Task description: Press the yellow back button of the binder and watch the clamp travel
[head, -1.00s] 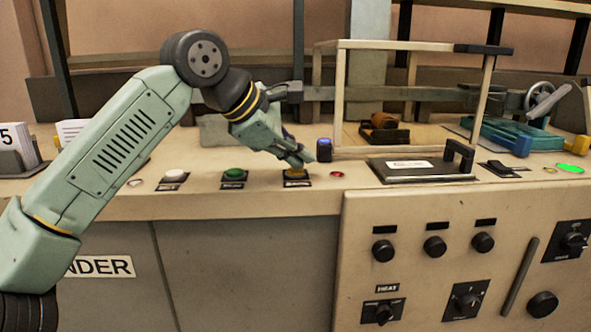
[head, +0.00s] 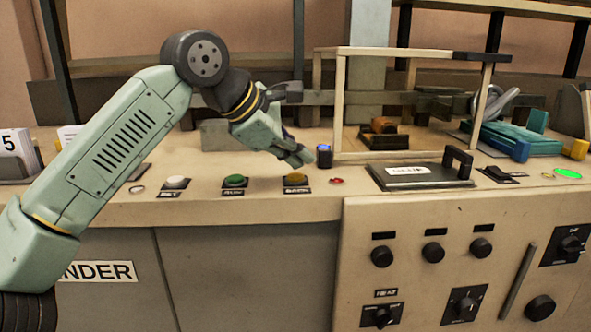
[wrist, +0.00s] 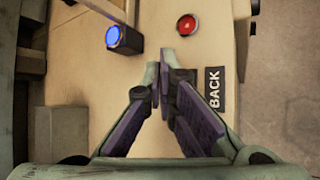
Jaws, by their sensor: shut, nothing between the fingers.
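The yellow back button (head: 295,178) sits on a dark base on the binder's front ledge (head: 240,204), with a BACK label in front of it. My gripper (head: 300,161) is shut and empty, its tips just above and behind the button, apart from it in the head view. In the wrist view my gripper (wrist: 166,66) hides the button, and the BACK label (wrist: 215,90) shows to its right. The clamp (head: 490,100), seemingly the grey curved part at the back right, stands near the teal block (head: 515,138).
A green button (head: 234,180) and a white button (head: 175,182) lie to the left, a red light (head: 336,181) to the right. A framed guard (head: 400,155) and a handled plate (head: 418,177) are further right.

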